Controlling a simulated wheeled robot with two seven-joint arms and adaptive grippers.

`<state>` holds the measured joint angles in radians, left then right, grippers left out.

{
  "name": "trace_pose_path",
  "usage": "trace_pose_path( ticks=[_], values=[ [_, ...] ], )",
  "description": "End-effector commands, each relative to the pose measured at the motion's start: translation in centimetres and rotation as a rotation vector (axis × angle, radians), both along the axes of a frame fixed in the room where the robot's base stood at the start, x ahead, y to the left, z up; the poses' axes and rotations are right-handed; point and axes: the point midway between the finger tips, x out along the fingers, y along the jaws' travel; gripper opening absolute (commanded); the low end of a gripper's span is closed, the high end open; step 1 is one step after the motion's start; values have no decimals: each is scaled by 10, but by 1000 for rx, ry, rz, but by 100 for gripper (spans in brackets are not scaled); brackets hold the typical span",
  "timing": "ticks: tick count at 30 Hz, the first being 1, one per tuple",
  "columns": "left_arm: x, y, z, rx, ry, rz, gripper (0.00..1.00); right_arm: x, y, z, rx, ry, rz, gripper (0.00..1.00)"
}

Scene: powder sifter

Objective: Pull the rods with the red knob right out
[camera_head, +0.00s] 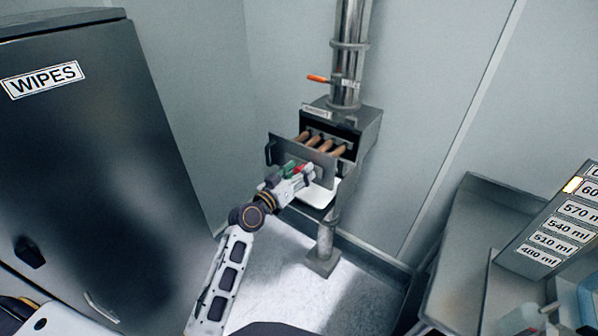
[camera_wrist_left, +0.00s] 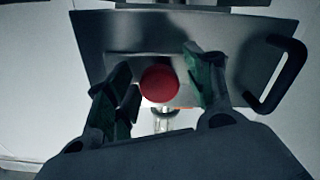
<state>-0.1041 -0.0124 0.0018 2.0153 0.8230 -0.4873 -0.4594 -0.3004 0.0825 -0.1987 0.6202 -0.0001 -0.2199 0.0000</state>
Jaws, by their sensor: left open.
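The sifter (camera_head: 366,124) is a grey metal box on a steel pipe. Its front plate (camera_head: 284,152) stands out from the box, with several copper-coloured rods (camera_head: 325,146) showing between plate and box. The red knob (camera_wrist_left: 160,84) is round and sits in front of the plate in the left wrist view; a bit of red shows at the gripper in the head view. My left gripper (camera_head: 300,172) is open at the plate, with its green-padded fingers (camera_wrist_left: 168,86) on either side of the knob, apart from it. My right gripper is not in view.
A black handle (camera_wrist_left: 279,76) is on one side of the plate. A dark WIPES cabinet (camera_head: 90,150) stands at left. An orange-handled valve lever (camera_head: 318,79) sits above the box. A metal table (camera_head: 470,250) with a labelled rack (camera_head: 545,225) is at right.

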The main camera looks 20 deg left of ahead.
Motion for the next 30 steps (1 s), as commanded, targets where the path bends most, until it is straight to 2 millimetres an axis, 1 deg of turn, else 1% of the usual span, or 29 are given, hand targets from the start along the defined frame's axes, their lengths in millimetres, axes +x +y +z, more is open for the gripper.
trace_pose_path(
  ticks=[8,11,18,21,30],
  values=[
    [0,0,0,0,0,0,54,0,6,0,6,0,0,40],
    [0,0,0,0,0,0,42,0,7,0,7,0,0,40],
    [0,0,0,1,0,0,11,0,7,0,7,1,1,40],
    [0,0,0,1,0,0,0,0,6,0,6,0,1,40],
    [-3,2,0,4,0,1,0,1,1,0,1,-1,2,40]
  ],
)
